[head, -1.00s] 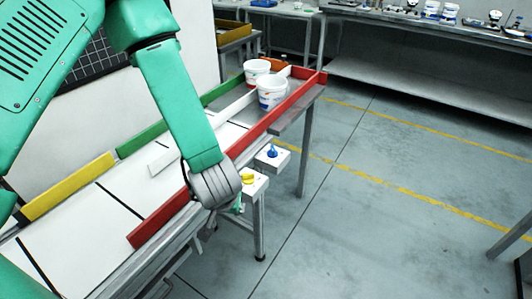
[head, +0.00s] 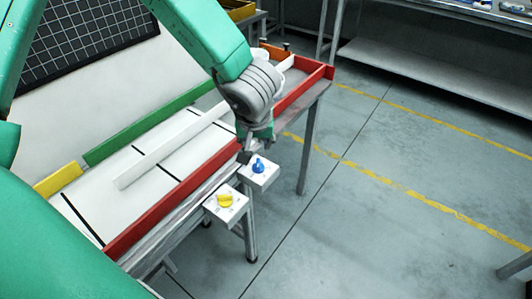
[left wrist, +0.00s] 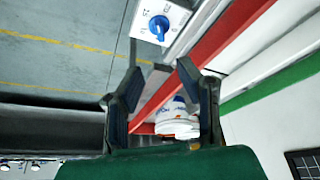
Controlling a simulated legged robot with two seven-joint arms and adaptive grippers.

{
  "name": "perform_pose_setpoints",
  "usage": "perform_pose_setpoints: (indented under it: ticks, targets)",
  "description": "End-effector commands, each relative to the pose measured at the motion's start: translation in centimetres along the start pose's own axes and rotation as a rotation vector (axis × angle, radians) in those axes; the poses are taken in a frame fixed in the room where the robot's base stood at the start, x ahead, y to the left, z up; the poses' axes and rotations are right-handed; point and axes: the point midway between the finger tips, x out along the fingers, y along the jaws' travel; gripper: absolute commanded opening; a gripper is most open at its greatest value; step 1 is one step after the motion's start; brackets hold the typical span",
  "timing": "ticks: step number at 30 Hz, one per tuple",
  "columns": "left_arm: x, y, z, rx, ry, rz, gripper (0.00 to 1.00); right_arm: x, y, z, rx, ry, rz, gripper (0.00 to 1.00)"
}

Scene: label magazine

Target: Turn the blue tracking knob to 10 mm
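The blue knob (head: 258,165) sits on a white plate (head: 264,180) beside the conveyor's red rail. It also shows at the top of the left wrist view (left wrist: 158,25), with a pale line across it and dial marks too small to read surely. My left gripper (head: 247,152) is just behind and to the left of the blue knob in the head view, close to it. The left wrist view shows its two dark fingers (left wrist: 160,70) spread apart with nothing gripped; the knob lies beyond the tips. My right gripper is not in view.
A yellow knob (head: 225,201) on its own white plate (head: 217,213) stands nearer. The red rail (head: 180,202) and a white divider (head: 165,157) run along the conveyor. Floor right of the plates is clear.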

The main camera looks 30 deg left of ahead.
Motion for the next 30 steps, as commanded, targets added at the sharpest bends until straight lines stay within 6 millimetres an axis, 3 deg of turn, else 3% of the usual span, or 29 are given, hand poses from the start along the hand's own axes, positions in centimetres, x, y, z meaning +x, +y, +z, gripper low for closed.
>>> perform_pose_setpoints:
  ticks: [5,12,18,24,30]
  targets:
    - [2.5,-0.1,0.2,-0.002,-0.003,-0.002,0.31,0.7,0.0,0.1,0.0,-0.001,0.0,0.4]
    - [8.0,0.0,0.1,0.0,-0.005,-0.003,0.31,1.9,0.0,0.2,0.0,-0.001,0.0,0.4]
    - [11.5,-0.1,0.1,-0.001,-0.003,-0.003,0.31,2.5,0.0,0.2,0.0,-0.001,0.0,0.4]
    - [13.3,0.0,0.0,0.0,-0.002,-0.002,0.31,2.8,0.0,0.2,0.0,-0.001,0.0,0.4]
    - [13.6,0.0,0.0,0.001,-0.001,-0.001,0.31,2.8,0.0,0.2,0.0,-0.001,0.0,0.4]
